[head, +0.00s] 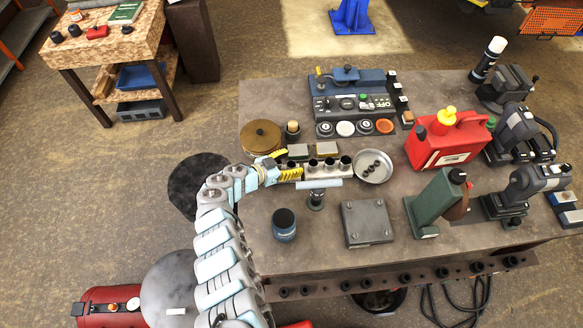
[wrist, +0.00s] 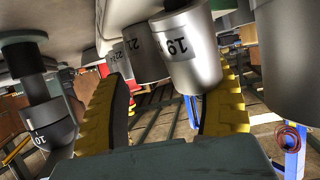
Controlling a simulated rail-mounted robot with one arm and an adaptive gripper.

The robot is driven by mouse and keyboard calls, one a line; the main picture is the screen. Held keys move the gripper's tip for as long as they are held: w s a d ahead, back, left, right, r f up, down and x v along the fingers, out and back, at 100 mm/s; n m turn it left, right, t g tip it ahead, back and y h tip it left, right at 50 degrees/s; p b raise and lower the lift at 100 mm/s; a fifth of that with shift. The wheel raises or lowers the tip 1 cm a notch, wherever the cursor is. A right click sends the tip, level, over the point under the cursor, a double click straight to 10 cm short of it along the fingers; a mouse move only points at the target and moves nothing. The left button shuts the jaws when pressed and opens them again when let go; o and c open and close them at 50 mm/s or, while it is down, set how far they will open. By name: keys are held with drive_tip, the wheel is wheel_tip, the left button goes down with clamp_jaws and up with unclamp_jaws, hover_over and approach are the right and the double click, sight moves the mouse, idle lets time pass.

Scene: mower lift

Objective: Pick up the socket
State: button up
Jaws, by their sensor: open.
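A row of silver sockets (head: 328,164) stands on the table in the head view, right of my gripper (head: 287,164). In the wrist view, which looks upside down, a silver socket marked 19 (wrist: 183,52) shows between my two yellow fingers, nearer the right one. A socket marked 21 (wrist: 143,50) is behind it. Another silver socket (wrist: 285,60) is close at the right edge. A darker socket marked 10 (wrist: 48,135) is at the left. My gripper is open; whether a finger touches the 19 socket cannot be told.
A metal bowl (head: 374,167) with dark pieces is right of the row.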

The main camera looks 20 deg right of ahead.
drive_tip(key=shift+d+f, duration=0.2)
drive_tip(key=shift+f, duration=0.15)
clamp_jaws()
drive_tip(key=shift+s, duration=0.1)
idle(0.3)
